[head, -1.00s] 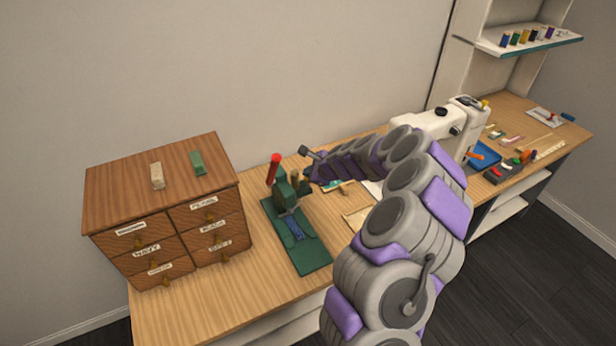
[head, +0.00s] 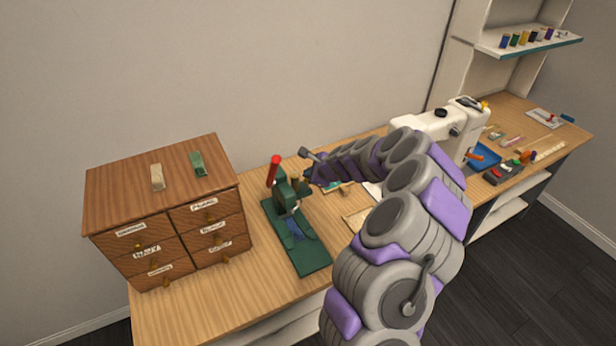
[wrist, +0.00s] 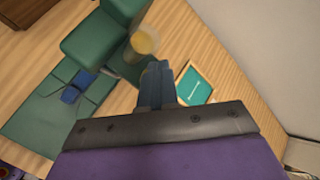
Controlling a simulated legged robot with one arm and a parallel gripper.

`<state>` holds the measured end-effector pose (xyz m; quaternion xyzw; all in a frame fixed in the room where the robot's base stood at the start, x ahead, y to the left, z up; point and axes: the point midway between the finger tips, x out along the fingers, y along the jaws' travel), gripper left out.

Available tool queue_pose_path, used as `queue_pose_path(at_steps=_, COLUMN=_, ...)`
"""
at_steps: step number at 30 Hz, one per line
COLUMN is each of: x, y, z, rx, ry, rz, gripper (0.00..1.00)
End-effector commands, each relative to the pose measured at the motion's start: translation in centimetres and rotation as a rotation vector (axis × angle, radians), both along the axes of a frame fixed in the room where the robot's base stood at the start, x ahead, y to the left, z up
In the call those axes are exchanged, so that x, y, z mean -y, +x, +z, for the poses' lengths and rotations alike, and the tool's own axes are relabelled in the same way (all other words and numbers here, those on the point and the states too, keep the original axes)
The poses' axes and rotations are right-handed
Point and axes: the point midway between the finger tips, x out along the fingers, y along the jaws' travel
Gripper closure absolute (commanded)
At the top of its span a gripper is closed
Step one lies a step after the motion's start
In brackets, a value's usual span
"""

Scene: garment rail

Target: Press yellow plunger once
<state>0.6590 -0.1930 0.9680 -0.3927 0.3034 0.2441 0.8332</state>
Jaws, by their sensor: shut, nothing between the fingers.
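The yellow plunger (wrist: 144,42) shows in the wrist view as a short pale cylinder with a yellow top, beside the green body of a press. In the head view the green press (head: 283,190) has a red-gripped lever (head: 273,171) and stands on a green base. The plunger is hard to make out there beside my arm's end. My gripper (wrist: 157,68) is shut and empty. Its fingertips are close to the plunger in the wrist view; I cannot tell whether they touch it. In the head view my fingers are too small to make out clearly.
A wooden drawer cabinet (head: 165,208) stands left of the press, with two small blocks on top. A white sewing machine (head: 428,122) and a blue tray (head: 484,157) are to the right. A teal card (wrist: 194,86) lies near my fingers. The front left tabletop is clear.

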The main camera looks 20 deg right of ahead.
Motion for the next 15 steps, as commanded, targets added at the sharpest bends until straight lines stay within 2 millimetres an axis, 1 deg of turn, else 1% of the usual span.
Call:
queue_pose_path(at_steps=1, x=0.0, y=0.0, z=0.5, rx=0.0, ry=0.0, rz=0.0, gripper=1.0)
queue_pose_path(at_steps=9, x=0.0, y=0.0, z=2.0, rx=0.0, ry=-0.001, rz=0.001, gripper=1.0)
queue_pose_path(at_steps=15, x=0.0, y=0.0, z=2.1, rx=0.0, ry=0.0, rz=0.0, gripper=1.0)
